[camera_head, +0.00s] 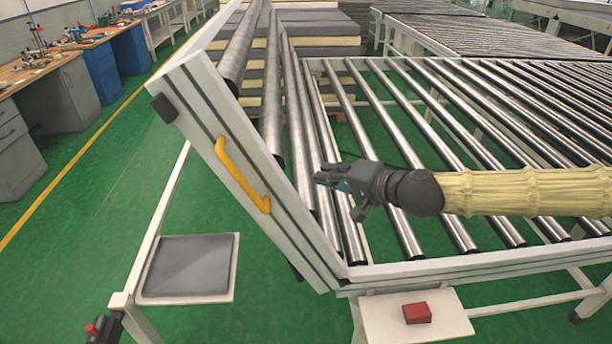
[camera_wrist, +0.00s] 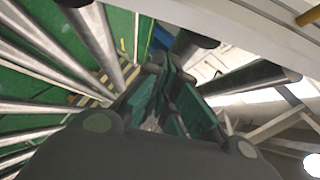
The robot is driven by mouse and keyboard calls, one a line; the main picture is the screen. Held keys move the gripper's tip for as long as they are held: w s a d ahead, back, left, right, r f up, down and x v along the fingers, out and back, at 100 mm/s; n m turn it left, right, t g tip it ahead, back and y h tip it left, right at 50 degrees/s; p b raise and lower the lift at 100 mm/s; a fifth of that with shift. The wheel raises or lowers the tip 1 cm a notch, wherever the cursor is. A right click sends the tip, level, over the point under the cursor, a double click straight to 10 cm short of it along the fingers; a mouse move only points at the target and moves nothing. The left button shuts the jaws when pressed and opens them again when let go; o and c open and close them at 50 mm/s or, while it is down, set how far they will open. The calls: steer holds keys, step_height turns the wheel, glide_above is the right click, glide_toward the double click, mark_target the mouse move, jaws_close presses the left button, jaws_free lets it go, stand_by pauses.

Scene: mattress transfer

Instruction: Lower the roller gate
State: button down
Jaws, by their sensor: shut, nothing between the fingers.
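The roller gate (camera_head: 225,140) is a white-framed section with steel rollers, tilted up at the left end of the roller conveyor. A yellow handle (camera_head: 241,175) is fixed to the outer face of its near side rail. My gripper (camera_head: 330,178) is shut and empty, to the right of the handle and on the roller side of the gate, apart from the handle. In the wrist view my gripper's dark green fingers (camera_wrist: 165,100) point toward the rollers and the white rail. A bit of the yellow handle (camera_wrist: 308,17) shows at the top right corner there.
The conveyor bed (camera_head: 480,130) with steel rollers fills the right side. A red box (camera_head: 417,312) sits on a white plate at the front. A grey pad (camera_head: 188,267) is at the lower left. Stacked mattresses (camera_head: 318,40) stand behind. Workbenches line the left, with clear green floor between.

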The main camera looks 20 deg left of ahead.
mark_target(295, 177)
steer(key=shift+s+a+f+p, duration=0.1)
steer(key=shift+a+f+p, duration=0.3)
steer(key=shift+a, duration=0.45)
steer(key=shift+s+a+f+p, duration=0.1)
steer(key=shift+a+f+p, duration=0.3)
steer(key=shift+a, duration=0.4)
steer(key=shift+a+f+p, duration=0.35)
steer(key=shift+a+p, duration=0.05)
steer(key=shift+a, duration=0.45)
steer(key=shift+a, duration=0.15)
